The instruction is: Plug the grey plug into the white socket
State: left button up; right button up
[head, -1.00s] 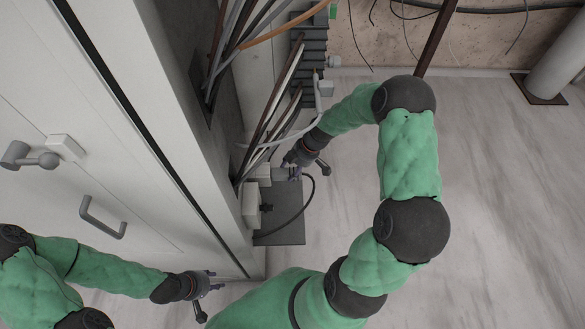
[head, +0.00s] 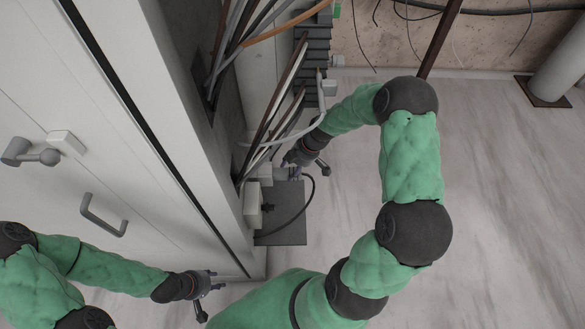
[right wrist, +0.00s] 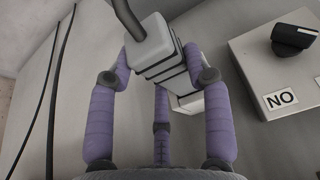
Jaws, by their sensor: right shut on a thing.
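The grey plug (right wrist: 152,45), with a dark cable leaving its outer end, is held between the purple fingers of my right gripper (right wrist: 165,75). In the head view my right gripper (head: 291,173) is at the cabinet's open side, over a small grey plate. The white socket (right wrist: 190,101) shows partly behind the plug and finger; in the head view it is a pale block (head: 264,173) just left of the gripper. The plug is lined up close to it, but I cannot tell whether its pins are in. My left gripper (head: 212,287) is open and empty, low beside the cabinet.
A pale box (right wrist: 280,65) with a black knob and a "NO" label is beside the socket. Loose cables (head: 270,120) hang above the gripper. The tall cabinet (head: 130,140) fills the left. The floor (head: 500,200) on the right is clear.

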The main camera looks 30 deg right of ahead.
jog(key=shift+w+a+b, duration=0.35)
jog(key=shift+a, duration=0.2)
jog(key=shift+w+a+b, duration=0.3)
jog(key=shift+w+a, duration=0.05)
jog(key=shift+a, duration=0.2)
dwell(2.1)
jog(key=o, duration=1.5)
jog(key=shift+d, duration=0.1)
jog(key=shift+s+d+b, duration=0.5)
jog(key=shift+s+d, duration=0.15)
jog(key=shift+d, duration=0.3)
jog(key=shift+s+d+b, duration=0.5)
jog(key=shift+s+d, duration=0.1)
jog(key=shift+d, duration=0.35)
jog(key=s+d, duration=0.1)
jog(key=s+d+b, duration=0.1)
jog(key=d, duration=0.1)
jog(key=d+b, duration=0.1)
jog(key=shift+s+d, duration=0.3)
jog(key=shift+s, duration=0.1)
jog(key=v, duration=1.2)
jog(key=shift+a, duration=0.1)
